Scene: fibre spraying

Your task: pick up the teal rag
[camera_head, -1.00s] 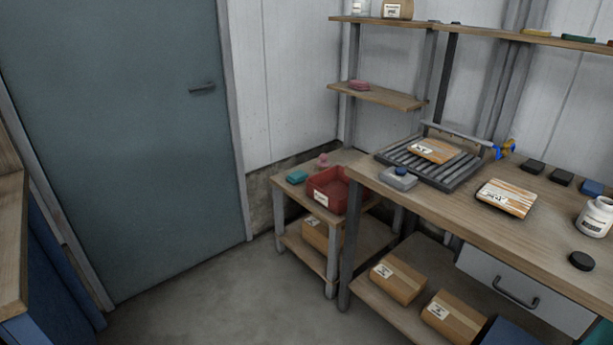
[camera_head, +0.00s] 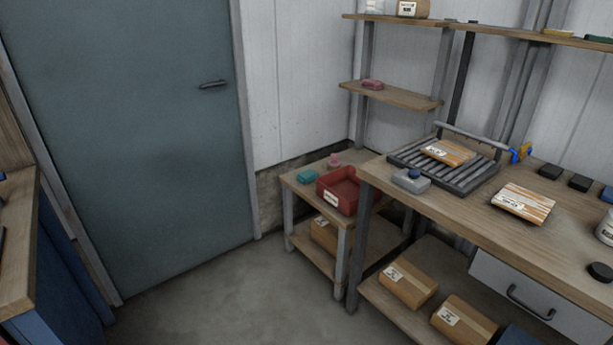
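A small teal rag (camera_head: 307,176) lies folded on the left part of the low wooden side table (camera_head: 296,188) in the corner. It sits to the left of a red bin (camera_head: 338,190) with a white label, apart from it. A small pink item (camera_head: 334,160) stands behind the bin on the same table. Neither of my grippers shows in the head view.
A long workbench (camera_head: 450,205) on the right holds a roller rack (camera_head: 445,165), a labelled board (camera_head: 523,202) and several small items. Boxes (camera_head: 408,284) lie on its lower shelf. A closed grey-blue door (camera_head: 130,130) is at left. The floor (camera_head: 225,300) before the side table is clear.

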